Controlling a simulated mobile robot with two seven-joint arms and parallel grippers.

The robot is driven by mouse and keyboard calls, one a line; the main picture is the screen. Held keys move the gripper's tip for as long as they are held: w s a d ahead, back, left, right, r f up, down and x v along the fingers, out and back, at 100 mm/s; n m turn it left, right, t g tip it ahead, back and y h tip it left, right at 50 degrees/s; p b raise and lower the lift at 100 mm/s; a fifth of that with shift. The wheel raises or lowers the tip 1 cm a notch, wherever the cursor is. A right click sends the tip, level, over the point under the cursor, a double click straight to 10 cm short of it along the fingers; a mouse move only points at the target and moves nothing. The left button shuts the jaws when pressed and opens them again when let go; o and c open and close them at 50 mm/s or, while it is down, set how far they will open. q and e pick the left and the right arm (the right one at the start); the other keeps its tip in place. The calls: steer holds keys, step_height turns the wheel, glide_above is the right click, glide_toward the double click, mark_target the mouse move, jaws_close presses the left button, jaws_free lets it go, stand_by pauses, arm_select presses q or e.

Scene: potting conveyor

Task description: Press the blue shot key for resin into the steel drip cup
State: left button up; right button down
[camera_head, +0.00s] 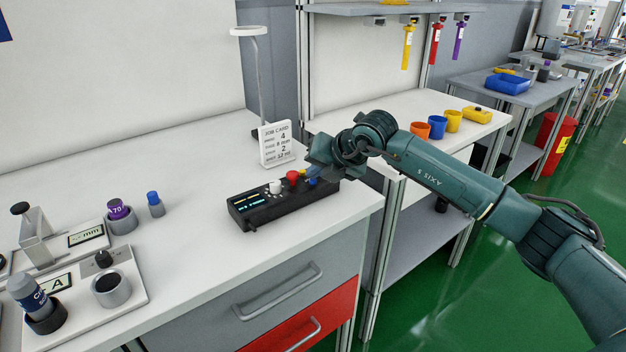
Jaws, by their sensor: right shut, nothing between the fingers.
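A black control box (262,216) with a lit display lies on the white bench. On its top are a white knob (275,187), a red knob (293,177) and a blue key (312,182) at the right end. My right gripper (314,176) is shut and empty, over the right end of the box, right by the blue key. Whether its fingertips touch the key I cannot tell. A steel cup (110,293) with a dark inside stands on a white plate at the lower left. My left gripper is not in view.
A job card (276,144) stands behind the box. The bench between these and the box is clear. Orange and yellow cups (437,127) stand on the farther bench.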

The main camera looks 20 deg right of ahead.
mark_target(316, 185)
steer(key=shift+f, duration=0.25)
stand_by(0.3)
steer(key=shift+r+p, duration=0.3)
steer(key=shift+r, duration=0.6)
steer(key=shift+r, duration=0.15)
step_height(316, 185, up, 5)
steer(key=p, duration=0.2)
steer(key=shift+p, duration=0.4)
